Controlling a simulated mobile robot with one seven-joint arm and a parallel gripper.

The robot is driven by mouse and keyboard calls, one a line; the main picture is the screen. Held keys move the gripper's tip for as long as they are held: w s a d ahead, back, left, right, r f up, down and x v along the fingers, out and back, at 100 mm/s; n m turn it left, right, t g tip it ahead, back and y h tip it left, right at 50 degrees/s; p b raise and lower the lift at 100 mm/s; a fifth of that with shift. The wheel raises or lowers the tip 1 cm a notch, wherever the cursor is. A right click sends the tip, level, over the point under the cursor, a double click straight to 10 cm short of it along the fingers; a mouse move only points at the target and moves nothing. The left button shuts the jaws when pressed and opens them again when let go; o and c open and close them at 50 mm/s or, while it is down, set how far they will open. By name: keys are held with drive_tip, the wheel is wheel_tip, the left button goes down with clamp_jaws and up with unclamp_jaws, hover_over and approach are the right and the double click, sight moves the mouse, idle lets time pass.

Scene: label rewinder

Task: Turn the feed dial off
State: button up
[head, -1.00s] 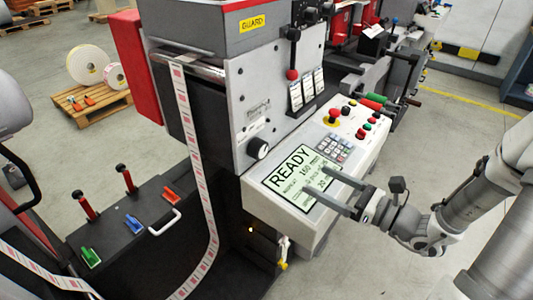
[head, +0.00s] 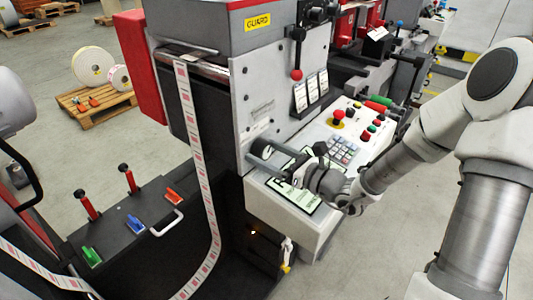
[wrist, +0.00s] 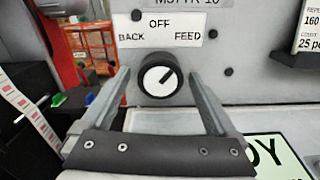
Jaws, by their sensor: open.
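The feed dial (wrist: 160,78) is a round black knob with a white face on the grey machine panel. Its dark pointer mark aims up and to the right, toward the word FEED on the label plate (wrist: 162,29) above it, which reads BACK, OFF and FEED. My gripper (wrist: 159,73) is open, with one finger on each side of the dial in the wrist view. I cannot tell if either finger touches it. In the head view my gripper (head: 257,157) is at the panel and largely hides the dial.
A READY display (head: 300,205) lies below my gripper, partly covered by it. Beyond it are a keypad (head: 343,150) and a red stop button (head: 338,115). A striped label web (head: 198,150) hangs left of the panel. A red-knobbed lever (head: 297,74) is above.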

drive_tip(key=shift+a, duration=0.1)
drive_tip(key=c, duration=1.4)
drive_tip(key=shift+f+n+b, duration=0.1)
drive_tip(key=shift+n+b, duration=0.2)
drive_tip(key=n+b, duration=0.3)
drive_tip(key=n, duration=0.1)
drive_tip(key=shift+w+f+b, duration=0.1)
drive_tip(key=shift+b, duration=0.3)
drive_tip(key=shift+n+b, duration=1.55)
drive_tip(key=shift+n, duration=0.05)
drive_tip(key=shift+r, duration=0.2)
drive_tip(key=o, duration=1.4)
